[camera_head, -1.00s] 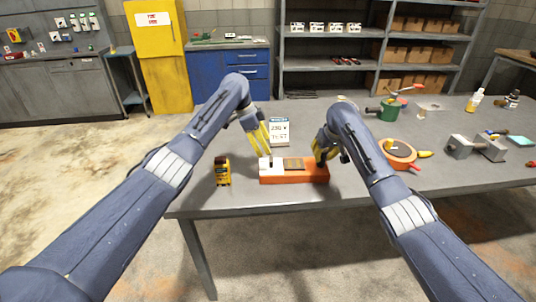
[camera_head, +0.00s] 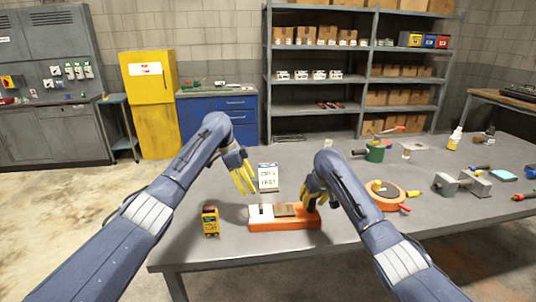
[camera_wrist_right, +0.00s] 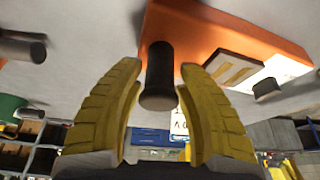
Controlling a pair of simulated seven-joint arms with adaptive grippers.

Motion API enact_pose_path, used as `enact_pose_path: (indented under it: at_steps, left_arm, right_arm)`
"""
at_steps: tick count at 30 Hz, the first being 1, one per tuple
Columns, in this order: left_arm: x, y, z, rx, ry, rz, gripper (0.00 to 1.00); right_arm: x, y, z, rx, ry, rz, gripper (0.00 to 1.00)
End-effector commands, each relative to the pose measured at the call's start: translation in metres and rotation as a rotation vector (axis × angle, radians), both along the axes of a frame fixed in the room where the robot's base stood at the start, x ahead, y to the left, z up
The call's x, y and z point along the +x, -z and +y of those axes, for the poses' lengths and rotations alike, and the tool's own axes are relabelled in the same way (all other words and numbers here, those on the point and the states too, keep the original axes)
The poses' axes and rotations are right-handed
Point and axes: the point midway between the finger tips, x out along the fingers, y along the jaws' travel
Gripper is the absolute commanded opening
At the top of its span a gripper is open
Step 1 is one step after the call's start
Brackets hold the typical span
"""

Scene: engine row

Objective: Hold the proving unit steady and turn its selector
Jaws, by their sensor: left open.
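The proving unit (camera_head: 290,223) is an orange block on the table with a white panel at its left, a dark-framed tan plate in the middle and black posts. My left gripper (camera_head: 247,190) is open and empty, just above and behind the unit's left end, near a small dark post on the white panel. My right gripper (camera_head: 312,205) is at the unit's right end. In the right wrist view, its open yellow fingers (camera_wrist_right: 160,75) stand on both sides of a black round post (camera_wrist_right: 160,78), with narrow gaps visible. Which post is the selector is unclear.
A yellow and black handheld device (camera_head: 210,221) stands left of the unit. A white card reading 230 V TEST (camera_head: 268,178) stands behind it. An orange round item (camera_head: 388,195), a green can (camera_head: 375,151) and grey metal blocks (camera_head: 461,185) lie to the right.

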Motion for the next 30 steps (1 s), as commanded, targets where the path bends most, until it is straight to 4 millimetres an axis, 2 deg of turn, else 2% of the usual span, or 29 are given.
enact_pose_path:
  at_steps: [1,3,14,17,30]
  left_arm:
    - [0.0,0.0,0.0,0.0,0.0,0.0,0.61]
    - [0.0,0.0,0.0,0.0,0.0,0.0,0.61]
    - [0.0,0.0,0.0,0.0,0.0,0.0,0.61]
    - [0.0,0.0,0.0,0.0,0.0,0.0,0.61]
    - [0.0,0.0,0.0,0.0,0.0,0.0,0.61]
  right_arm:
    - [0.0,0.0,0.0,0.0,0.0,0.0,0.42]
    - [0.0,0.0,0.0,0.0,0.0,0.0,0.49]
    - [-0.002,-0.007,0.0,0.002,0.0,-0.002,0.49]
    - [-0.005,-0.017,-0.002,0.001,-0.001,-0.003,0.49]
    - [-0.032,-0.085,-0.012,-0.001,-0.001,-0.003,0.49]
